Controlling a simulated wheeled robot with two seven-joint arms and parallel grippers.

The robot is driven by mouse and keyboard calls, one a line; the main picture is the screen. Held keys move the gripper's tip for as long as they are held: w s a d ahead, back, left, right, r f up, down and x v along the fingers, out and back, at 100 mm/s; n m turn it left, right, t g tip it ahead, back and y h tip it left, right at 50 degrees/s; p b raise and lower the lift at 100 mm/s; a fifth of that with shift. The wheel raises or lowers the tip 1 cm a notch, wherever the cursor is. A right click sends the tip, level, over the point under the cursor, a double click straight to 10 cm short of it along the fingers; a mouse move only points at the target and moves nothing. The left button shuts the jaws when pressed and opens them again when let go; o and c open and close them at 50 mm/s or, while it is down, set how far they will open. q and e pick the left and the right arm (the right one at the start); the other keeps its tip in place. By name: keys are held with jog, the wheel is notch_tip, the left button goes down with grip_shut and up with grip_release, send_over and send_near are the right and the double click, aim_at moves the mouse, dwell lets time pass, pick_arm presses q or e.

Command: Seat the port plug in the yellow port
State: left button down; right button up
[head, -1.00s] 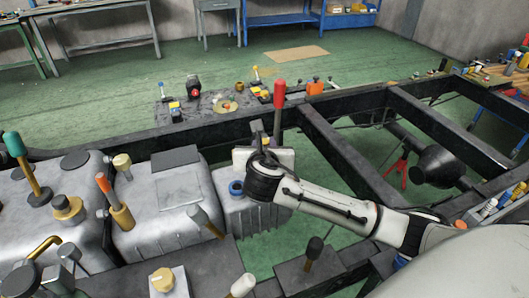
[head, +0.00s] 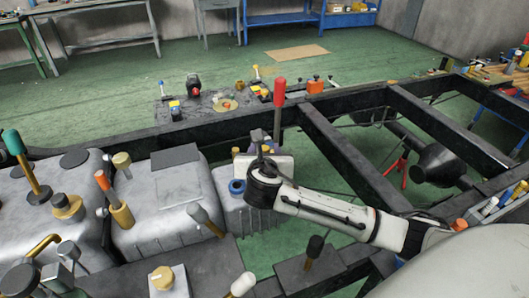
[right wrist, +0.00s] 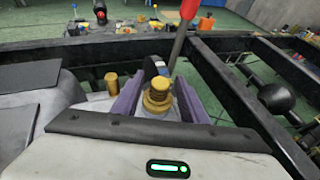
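A stepped brass-yellow plug-like piece (right wrist: 158,95) stands between the purple fingers of my right gripper (right wrist: 160,80) in the right wrist view. The fingers stand apart on either side of it, and a gap seems to show. Whether this piece is the port plug or part of the yellow port, I cannot tell. A second brass-yellow piece (right wrist: 111,83) stands to its left. In the head view, my right gripper (head: 257,153) is over the grey tank at the centre, mostly hidden by its own wrist. My left gripper is not in view.
A blue ring port (head: 237,187) sits on the tank close to my right wrist. A red-handled lever (head: 280,95) rises just behind the gripper. Black chassis rails (head: 345,160) run to the right, with open gaps between them. Several upright levers stand at the left.

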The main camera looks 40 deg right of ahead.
jog(key=p+v, duration=0.1)
jog(key=v, duration=1.1)
jog(key=shift+s, duration=0.1)
